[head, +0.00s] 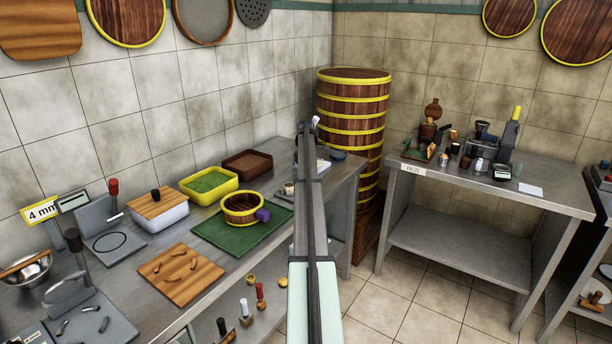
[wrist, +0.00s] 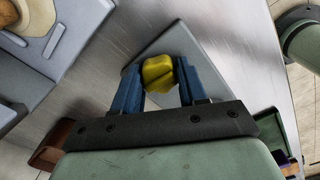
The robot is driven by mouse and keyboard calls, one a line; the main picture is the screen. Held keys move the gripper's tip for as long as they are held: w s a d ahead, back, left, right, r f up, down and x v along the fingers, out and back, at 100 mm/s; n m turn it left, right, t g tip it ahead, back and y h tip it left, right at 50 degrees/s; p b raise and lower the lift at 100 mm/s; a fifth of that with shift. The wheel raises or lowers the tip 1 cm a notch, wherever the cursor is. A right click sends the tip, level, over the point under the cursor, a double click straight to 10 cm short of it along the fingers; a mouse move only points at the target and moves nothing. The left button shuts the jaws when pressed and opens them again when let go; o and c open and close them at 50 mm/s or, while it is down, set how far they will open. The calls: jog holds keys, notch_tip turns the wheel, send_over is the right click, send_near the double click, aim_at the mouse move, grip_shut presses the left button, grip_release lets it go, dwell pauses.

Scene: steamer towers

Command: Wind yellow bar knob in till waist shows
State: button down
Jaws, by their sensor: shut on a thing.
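The yellow knob (wrist: 158,73) shows in the wrist view, a rounded, lobed head above a grey plate (wrist: 187,50). My gripper (wrist: 159,78) is shut on it, with one blue finger on each side. The shaft below the knob is hidden, so I cannot see a waist or how deep the knob sits. In the head view my arm reaches toward the far end of the left bench and hides the knob and fingers.
The left bench (head: 125,240) holds a green mat (head: 207,230), a yellow-rimmed tray (head: 187,191), a brown tray (head: 262,157) and a wooden board (head: 160,285). A tall steamer tower (head: 353,108) stands behind. A cluttered second bench (head: 550,201) is at right.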

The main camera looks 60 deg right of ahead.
jog(key=m, duration=0.8)
jog(key=shift+m, duration=0.3)
jog(key=m, duration=0.3)
jog(key=shift+f+m, duration=0.1)
jog(key=shift+m, duration=0.3)
jog(key=m, duration=0.4)
jog(key=c, duration=0.8)
grip_release()
jog(key=shift+f, duration=0.1)
